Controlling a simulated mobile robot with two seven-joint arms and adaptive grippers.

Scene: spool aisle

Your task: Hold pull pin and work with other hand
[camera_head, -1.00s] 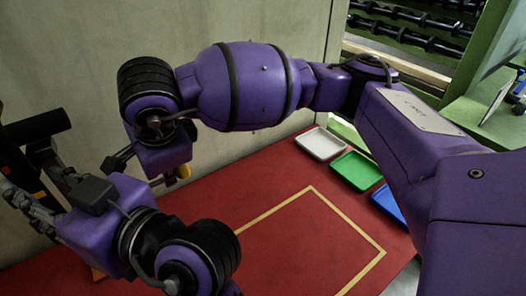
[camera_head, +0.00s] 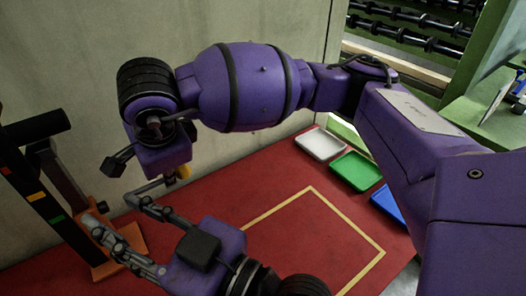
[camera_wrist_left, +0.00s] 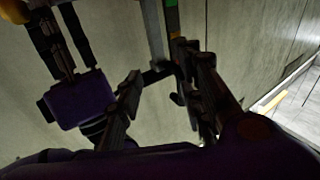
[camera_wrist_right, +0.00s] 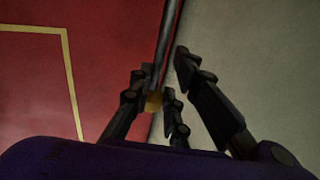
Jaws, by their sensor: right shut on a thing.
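A small yellow piece (camera_head: 183,171), perhaps the pull pin's grip, sits at my right gripper (camera_head: 172,174) above the red surface. In the right wrist view my right gripper (camera_wrist_right: 152,92) is shut around this yellow piece (camera_wrist_right: 153,102), and a thin grey rod (camera_wrist_right: 168,40) runs beyond it. My left gripper (camera_head: 112,209) is open and empty, its fingers spread, left of and below the right one. A dark stand (camera_head: 40,195) with red, orange and green tags is just left of it. In the left wrist view its post (camera_wrist_left: 171,20) shows beyond the spread fingers.
The red tabletop (camera_head: 270,190) carries a yellow taped outline and is clear inside it. White (camera_head: 320,144), green (camera_head: 356,171) and blue (camera_head: 388,203) trays line its right side. A wall (camera_head: 90,60) stands close behind. My right arm spans the picture.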

